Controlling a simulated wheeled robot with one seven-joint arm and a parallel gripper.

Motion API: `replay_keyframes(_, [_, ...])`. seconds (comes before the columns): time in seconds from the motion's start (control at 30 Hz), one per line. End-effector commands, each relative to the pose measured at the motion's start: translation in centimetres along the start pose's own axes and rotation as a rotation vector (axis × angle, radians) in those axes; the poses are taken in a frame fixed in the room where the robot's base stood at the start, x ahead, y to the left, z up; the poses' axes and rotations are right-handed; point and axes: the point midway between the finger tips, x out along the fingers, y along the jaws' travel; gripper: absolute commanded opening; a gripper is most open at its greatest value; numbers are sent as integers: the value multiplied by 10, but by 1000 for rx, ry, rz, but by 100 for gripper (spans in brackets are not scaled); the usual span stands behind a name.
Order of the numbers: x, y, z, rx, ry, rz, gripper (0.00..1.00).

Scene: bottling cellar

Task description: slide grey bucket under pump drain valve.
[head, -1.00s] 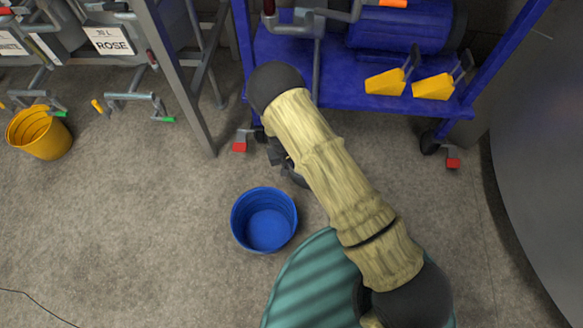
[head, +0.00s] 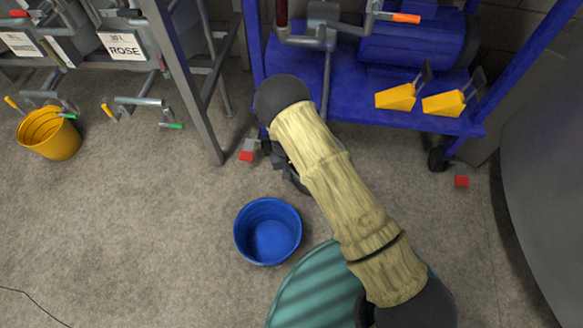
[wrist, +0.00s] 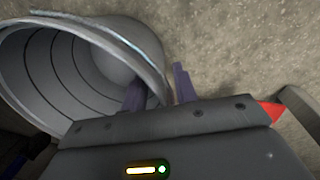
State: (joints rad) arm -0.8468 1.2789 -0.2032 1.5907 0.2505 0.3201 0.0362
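The grey bucket (wrist: 75,60) lies in the upper left of the wrist view, its ribbed inside and pale rim showing. My gripper (wrist: 158,88) is at its rim, with one finger on the inner side and the other outside. The fingers are apart, and I cannot tell whether they touch the rim. In the head view my arm hides the grey bucket, and only part of my gripper (head: 278,158) shows. The pump (head: 415,40) sits on a blue cart (head: 345,95). Pipework with an orange-handled valve (head: 404,18) is beside it; which valve is the drain is unclear.
A blue bucket (head: 268,232) stands on the open floor, with a teal ribbed round thing (head: 310,285) close by. A yellow bucket (head: 50,135) is at left under the filler valves. Cart casters have red pedals (head: 247,156); another red tip (wrist: 270,113) is close right of my gripper.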

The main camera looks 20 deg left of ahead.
Motion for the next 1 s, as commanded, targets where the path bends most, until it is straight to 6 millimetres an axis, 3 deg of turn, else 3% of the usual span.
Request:
replay_keyframes(0.27, [-16, 0, 0, 0, 1, -1, 29])
replay_keyframes(1.0, [-156, 0, 0, -1, 1, 0, 29])
